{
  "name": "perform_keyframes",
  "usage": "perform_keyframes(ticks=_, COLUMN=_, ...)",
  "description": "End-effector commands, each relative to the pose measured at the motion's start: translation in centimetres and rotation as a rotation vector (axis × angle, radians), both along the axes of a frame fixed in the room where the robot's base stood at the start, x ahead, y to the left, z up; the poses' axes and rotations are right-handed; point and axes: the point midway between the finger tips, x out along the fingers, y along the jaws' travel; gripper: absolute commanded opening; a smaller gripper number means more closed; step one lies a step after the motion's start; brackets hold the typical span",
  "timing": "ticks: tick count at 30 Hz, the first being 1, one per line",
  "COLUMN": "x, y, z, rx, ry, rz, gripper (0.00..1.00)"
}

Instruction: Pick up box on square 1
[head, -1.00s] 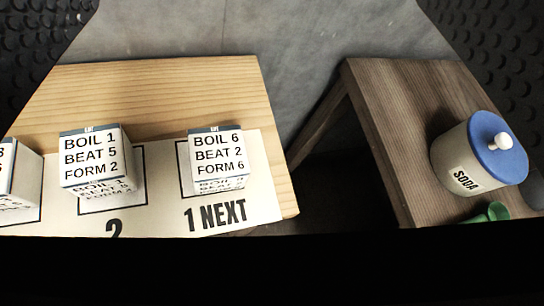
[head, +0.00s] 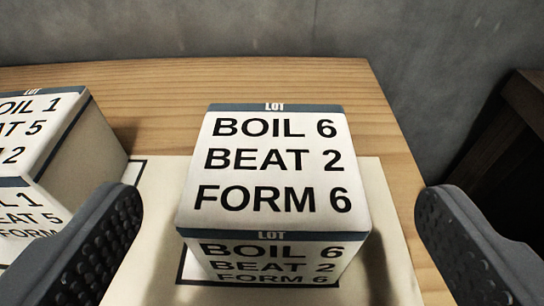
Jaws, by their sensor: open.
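The box on square 1 (head: 273,170) is a white cube with blue edge bands, printed "LOT, BOIL 6, BEAT 2, FORM 6" on its top and front. It stands upright on the white mat (head: 395,250), over a black-outlined square mostly hidden beneath it. My gripper (head: 275,225) is open, with one dark studded finger on each side of this box. Gaps show between both fingers and the box, and nothing is held.
A second white box (head: 45,140), with "BOIL 1" partly cut off, stands to the left, close to my left finger. The wooden table (head: 300,80) ends at the right. A dark wooden piece of furniture (head: 515,140) is beyond it, before a grey wall (head: 180,30).

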Motion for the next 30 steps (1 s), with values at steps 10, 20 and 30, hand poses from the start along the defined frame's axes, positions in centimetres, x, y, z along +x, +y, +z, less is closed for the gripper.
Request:
perform_keyframes(ticks=10, x=2.7, y=0.2, z=-0.8, rx=-0.002, ry=-0.003, rz=0.002, gripper=0.90)
perform_keyframes(ticks=20, x=6.5, y=0.5, z=-2.1, rx=-0.003, ry=-0.002, rz=0.004, gripper=0.90)
perform_keyframes(ticks=30, x=7.1, y=0.5, z=-2.0, rx=-0.001, ry=-0.003, rz=0.003, gripper=0.81)
